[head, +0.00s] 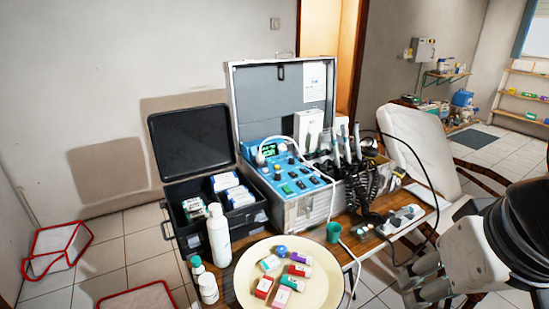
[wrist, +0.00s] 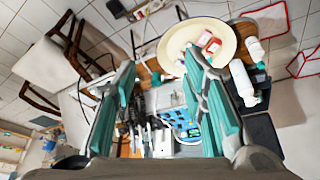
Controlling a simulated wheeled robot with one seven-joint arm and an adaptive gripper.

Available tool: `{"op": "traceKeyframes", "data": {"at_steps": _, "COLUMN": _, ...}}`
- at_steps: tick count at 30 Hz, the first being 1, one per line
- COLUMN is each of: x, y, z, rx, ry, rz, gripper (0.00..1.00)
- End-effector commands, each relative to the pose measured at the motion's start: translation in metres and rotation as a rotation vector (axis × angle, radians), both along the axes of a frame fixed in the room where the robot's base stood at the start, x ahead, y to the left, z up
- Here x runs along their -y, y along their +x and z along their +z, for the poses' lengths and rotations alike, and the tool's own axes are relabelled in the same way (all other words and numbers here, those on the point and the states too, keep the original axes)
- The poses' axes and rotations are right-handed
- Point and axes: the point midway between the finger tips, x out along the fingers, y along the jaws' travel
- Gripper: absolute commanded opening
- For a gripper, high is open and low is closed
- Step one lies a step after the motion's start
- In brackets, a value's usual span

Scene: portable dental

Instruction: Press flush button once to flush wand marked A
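The blue control panel (head: 288,178) sits in the open metal case (head: 305,212) on the table, with a small green display and several dark buttons. It also shows in the wrist view (wrist: 180,122), between my finger pads. I cannot read any label, so which button is flush and which wand is marked A cannot be told. Several wands (head: 347,142) stand in a row at the panel's right, with dark coiled hoses below. My gripper (wrist: 160,60) is open and empty, its teal pads wide apart. In the head view it is at the lower right, apart from the panel.
A round cream tray (head: 245,290) with small coloured boxes lies in front of the case. A white bottle (head: 219,235) stands left of it, near an open black case (head: 190,140). A small green cup (head: 334,232) and a power strip (head: 402,220) are on the table. A white chair (head: 418,150) stands behind.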

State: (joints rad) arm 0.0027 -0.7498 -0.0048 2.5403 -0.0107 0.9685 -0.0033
Motion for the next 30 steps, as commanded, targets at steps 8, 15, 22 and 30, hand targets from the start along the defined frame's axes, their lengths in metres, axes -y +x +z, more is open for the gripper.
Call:
{"op": "traceKeyframes", "data": {"at_steps": 8, "x": 0.0, "y": 0.0, "z": 0.0, "rx": 0.0, "ry": 0.0, "rz": 0.0, "gripper": 0.39}}
{"op": "traceKeyframes", "data": {"at_steps": 15, "x": 0.0, "y": 0.0, "z": 0.0, "rx": 0.0, "ry": 0.0, "rz": 0.0, "gripper": 0.3}}
{"op": "traceKeyframes", "data": {"at_steps": 22, "x": 0.0, "y": 0.0, "z": 0.0, "rx": 0.0, "ry": 0.0, "rz": 0.0, "gripper": 0.0}}
{"op": "traceKeyframes", "data": {"at_steps": 30, "x": 0.0, "y": 0.0, "z": 0.0, "rx": 0.0, "ry": 0.0, "rz": 0.0, "gripper": 0.0}}
